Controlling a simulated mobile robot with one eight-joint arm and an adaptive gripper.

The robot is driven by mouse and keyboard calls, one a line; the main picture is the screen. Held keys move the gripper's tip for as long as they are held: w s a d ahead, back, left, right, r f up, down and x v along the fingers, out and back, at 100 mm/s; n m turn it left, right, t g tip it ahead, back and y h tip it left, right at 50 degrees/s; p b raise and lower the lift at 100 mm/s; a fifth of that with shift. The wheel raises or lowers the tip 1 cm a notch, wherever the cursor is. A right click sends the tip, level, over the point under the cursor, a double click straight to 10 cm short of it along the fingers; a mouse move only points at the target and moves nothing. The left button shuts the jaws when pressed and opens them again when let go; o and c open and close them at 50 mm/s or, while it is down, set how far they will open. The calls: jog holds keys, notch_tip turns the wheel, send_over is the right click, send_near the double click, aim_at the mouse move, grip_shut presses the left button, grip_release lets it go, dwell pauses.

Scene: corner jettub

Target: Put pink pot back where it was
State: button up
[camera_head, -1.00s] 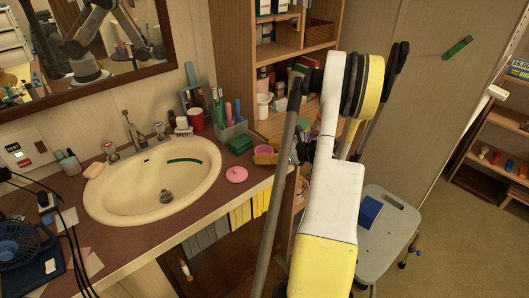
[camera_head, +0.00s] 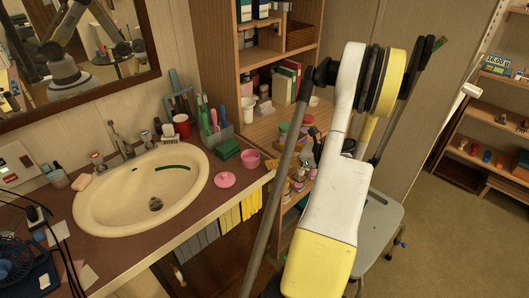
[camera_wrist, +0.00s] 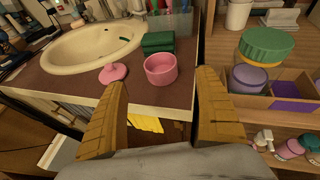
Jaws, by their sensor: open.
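The pink pot (camera_head: 250,159) stands upright and open-topped on the brown counter, near its right front edge. Its round pink lid (camera_head: 225,180) lies beside it to the left, apart from it. In the wrist view the pot (camera_wrist: 161,70) shows ahead between the two tan fingers of my gripper (camera_wrist: 162,83), with the lid (camera_wrist: 113,73) to its left. My gripper is open and empty, and the fingers look short of the pot. In the head view my gripper is mostly hidden by my arm.
A green box (camera_head: 226,149) sits right behind the pot. The sink basin (camera_head: 140,192) is to the left. A wooden shelf unit (camera_head: 265,122) on the right holds several jars and books. A grey stool (camera_head: 382,215) stands below it.

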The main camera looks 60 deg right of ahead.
jog(key=w+a+r+n+g+y, duration=0.1)
jog(key=w+a+r+n+g, duration=0.15)
jog(key=w+a+n, duration=0.45)
jog(key=w+a+r+n+g, duration=0.2)
jog(key=a+r+n, duration=0.15)
jog(key=a, duration=0.65)
jog(key=w+a+r+n+g+y, duration=0.15)
jog(key=w+a+r+n, duration=0.3)
jog(key=a, duration=0.45)
jog(key=s+a+r+n+h, duration=0.1)
jog(key=s+a+n, duration=0.3)
jog(key=a+n, duration=0.6)
jog(key=s+a+r+n+h, duration=0.2)
jog(key=s+a+r+n, duration=0.1)
jog(key=a+n, duration=0.7)
jog(key=shift+s+a+n, duration=0.3)
jog(key=shift+s+a, duration=0.6)
jog(key=shift+a, duration=0.3)
